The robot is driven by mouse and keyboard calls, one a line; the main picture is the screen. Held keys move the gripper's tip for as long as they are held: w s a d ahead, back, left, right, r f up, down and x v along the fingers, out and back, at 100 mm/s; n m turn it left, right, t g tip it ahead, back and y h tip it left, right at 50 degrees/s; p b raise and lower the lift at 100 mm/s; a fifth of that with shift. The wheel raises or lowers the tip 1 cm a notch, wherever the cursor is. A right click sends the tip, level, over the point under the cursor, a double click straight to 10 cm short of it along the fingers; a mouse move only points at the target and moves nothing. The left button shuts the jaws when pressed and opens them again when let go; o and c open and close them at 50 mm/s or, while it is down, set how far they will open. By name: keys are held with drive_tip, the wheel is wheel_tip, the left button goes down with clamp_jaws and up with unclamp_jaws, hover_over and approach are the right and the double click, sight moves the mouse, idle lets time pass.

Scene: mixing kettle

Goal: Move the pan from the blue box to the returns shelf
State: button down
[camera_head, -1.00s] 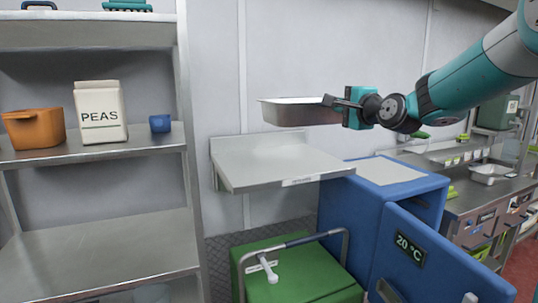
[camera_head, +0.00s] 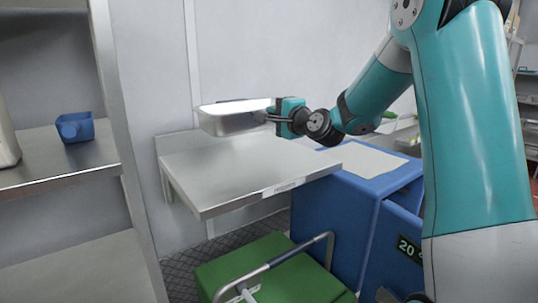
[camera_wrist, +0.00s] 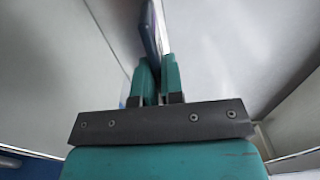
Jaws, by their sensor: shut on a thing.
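The pan (camera_head: 228,122) is a shallow silver metal tray, held roughly level above the returns shelf in the head view. My gripper (camera_head: 270,115) is shut on the pan's right end. In the wrist view, my gripper's fingers (camera_wrist: 158,80) are closed together on its edge. The returns shelf (camera_head: 225,180) is a bare metal wall shelf with a label on its front edge, and a gap shows between it and the pan. The blue box (camera_head: 335,215) stands to the right of the shelf, with a grey sheet on its top. Its inside is hidden.
A green bin (camera_head: 265,265) with a metal handle stands below the returns shelf. A metal rack (camera_head: 60,165) on the left holds a blue cup (camera_head: 75,127). The wall is close behind the shelf.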

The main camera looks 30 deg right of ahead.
wheel_tip(320, 180, down, 12)
drive_tip(key=shift+r+b, duration=0.25)
drive_tip(key=shift+b, duration=0.7)
drive_tip(key=shift+s, duration=0.1)
drive_tip(key=shift+f, duration=0.1)
drive_tip(key=c, duration=1.6)
unclamp_jaws()
drive_tip(key=shift+f, duration=0.15)
drive_tip(key=shift+c, duration=0.2)
drive_tip(key=o, duration=0.4)
